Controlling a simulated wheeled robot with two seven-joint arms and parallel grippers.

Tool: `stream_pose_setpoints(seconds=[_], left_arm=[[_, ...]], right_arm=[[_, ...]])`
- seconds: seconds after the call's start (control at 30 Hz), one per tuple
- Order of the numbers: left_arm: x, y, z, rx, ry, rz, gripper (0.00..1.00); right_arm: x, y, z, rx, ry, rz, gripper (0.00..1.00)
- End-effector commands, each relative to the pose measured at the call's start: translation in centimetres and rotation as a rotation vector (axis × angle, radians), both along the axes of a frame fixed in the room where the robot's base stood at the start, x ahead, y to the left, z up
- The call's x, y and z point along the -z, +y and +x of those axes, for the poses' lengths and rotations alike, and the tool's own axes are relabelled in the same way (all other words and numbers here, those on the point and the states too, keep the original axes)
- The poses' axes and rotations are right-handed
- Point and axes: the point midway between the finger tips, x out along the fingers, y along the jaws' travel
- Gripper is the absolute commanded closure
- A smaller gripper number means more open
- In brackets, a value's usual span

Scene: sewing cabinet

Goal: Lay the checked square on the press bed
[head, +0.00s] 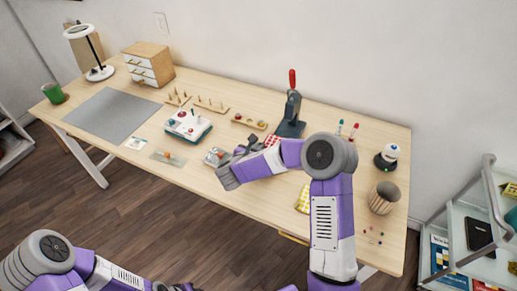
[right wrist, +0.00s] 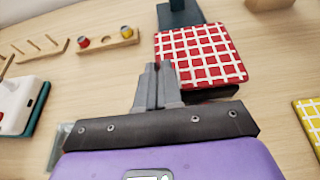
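The red checked square (right wrist: 203,55) lies flat in front of the press's dark green upright, with a dark surface under its near edge. In the head view the square (head: 272,141) shows small at the near left of the press (head: 289,128). My right gripper (right wrist: 157,85) has its fingers close together at the square's near left corner, with a dark red sliver between the tips. It looks shut on the square, though the contact is partly hidden. The press bed is mostly covered. My left arm shows at the lower left of the head view; its gripper is out of view.
A yellow checked square (head: 302,198) lies to the right, partly behind my right arm. A wooden holder with coloured spools (head: 249,122) stands left of the press. The grey mat (head: 112,115) is clear.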

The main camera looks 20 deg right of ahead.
Motion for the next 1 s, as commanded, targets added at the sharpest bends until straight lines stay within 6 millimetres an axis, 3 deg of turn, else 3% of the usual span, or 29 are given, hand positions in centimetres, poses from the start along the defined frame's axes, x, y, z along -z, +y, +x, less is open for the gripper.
stream_pose_setpoints(seconds=[1.0], left_arm=[[0.78,0.01,0.00,0.000,0.000,0.000,0.57]], right_arm=[[0.30,-0.03,0.00,0.001,0.000,-0.001,1.00]])
